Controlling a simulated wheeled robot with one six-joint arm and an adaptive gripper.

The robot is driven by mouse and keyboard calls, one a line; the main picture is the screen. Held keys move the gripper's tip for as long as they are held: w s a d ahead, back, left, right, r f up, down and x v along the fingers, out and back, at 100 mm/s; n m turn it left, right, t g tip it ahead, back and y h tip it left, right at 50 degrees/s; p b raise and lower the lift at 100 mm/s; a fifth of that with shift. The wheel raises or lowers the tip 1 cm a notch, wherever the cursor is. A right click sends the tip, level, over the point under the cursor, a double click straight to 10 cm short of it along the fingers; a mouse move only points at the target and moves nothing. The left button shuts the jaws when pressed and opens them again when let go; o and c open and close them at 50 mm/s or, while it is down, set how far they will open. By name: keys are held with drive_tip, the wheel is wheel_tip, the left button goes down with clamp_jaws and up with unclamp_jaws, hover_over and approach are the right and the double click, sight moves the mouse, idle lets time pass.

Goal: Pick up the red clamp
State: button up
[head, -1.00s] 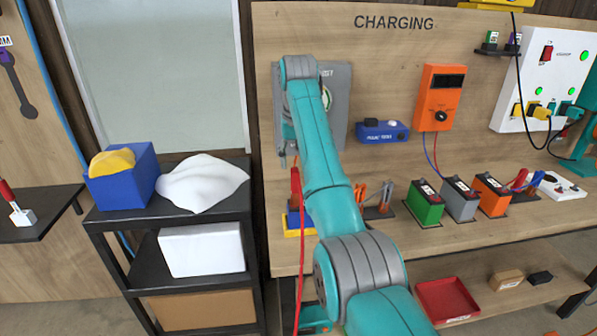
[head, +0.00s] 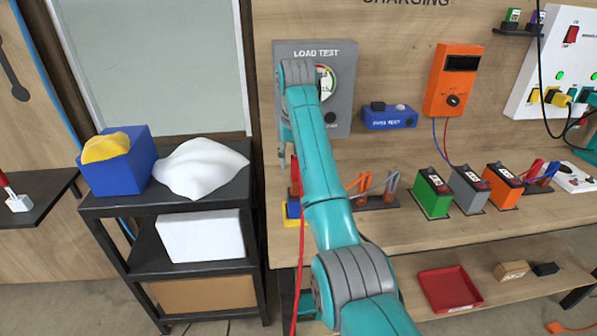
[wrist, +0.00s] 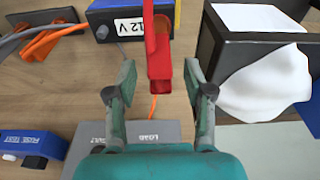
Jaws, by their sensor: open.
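The red clamp (wrist: 158,55) shows in the wrist view, upright in the picture, between the two spread fingers of my gripper (wrist: 160,75). Gaps show on both sides of its near end, and the gripper is open. The clamp's far end lies over a blue battery (wrist: 121,21) with a 12 V label. In the head view a small part of the red clamp (head: 294,173) shows left of my arm, above the blue battery (head: 293,209) on the bench. My arm hides much of both. My gripper (head: 282,158) is only partly visible there.
The grey load test panel (head: 343,116) is on the wall behind my arm. Orange clamps (head: 362,182) and green, grey and orange batteries (head: 433,193) stand to the right. A black shelf unit (head: 100,202) with a white cloth (head: 200,168) stands left.

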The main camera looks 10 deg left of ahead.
wheel_tip(320, 180, down, 2)
drive_tip(key=shift+w+a+f, duration=0.15)
drive_tip(key=shift+f, duration=0.1)
clamp_jaws()
drive_tip(key=shift+r, duration=0.1)
wheel_tip(320, 180, up, 10)
drive_tip(key=shift+f, duration=0.1)
idle(0.5)
idle(0.3)
